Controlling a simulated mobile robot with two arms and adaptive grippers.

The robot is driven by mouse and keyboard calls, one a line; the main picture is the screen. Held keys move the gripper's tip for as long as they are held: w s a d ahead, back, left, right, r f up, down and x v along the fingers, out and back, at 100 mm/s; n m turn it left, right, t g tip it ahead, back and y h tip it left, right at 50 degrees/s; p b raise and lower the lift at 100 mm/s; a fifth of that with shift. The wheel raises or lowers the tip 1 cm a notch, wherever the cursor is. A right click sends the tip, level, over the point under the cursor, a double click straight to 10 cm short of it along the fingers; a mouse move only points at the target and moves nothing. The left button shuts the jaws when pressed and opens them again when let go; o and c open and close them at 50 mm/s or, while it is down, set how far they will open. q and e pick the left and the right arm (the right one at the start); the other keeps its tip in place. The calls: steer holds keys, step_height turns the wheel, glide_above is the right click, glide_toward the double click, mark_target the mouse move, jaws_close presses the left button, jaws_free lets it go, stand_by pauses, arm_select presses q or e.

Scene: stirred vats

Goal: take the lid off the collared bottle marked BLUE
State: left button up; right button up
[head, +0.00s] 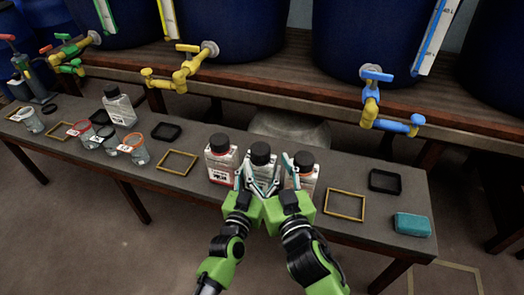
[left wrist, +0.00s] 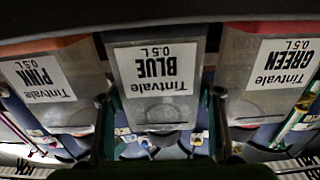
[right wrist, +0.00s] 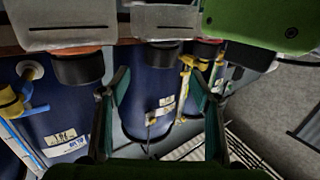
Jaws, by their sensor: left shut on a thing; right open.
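The BLUE bottle (head: 261,158) stands upright between two others, with its black lid (head: 260,148) on. Its label reads upside down in the left wrist view (left wrist: 153,68). My left gripper (left wrist: 162,106) is shut on this bottle, one finger on each side of its body. My right gripper (head: 277,174) is open and empty, close to the bottle's right front. In the right wrist view the BLUE bottle's lid (right wrist: 160,56) lies beyond and between the parted fingertips, seemingly untouched. My grippers hide the bottle's lower front in the head view.
The GREEN bottle (head: 220,165) is close on the left and the PINK bottle (head: 304,160) close on the right, both black-lidded. Taps (head: 371,100) overhang behind. Beakers (head: 133,148) stand leftward.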

mark_target(260, 147)
steer(key=x, duration=0.7)
steer(key=shift+w+a, duration=0.1)
steer(key=shift+w, duration=0.2)
steer(key=c, duration=1.4)
steer(key=shift+r, duration=0.2)
steer(key=shift+r, duration=0.9)
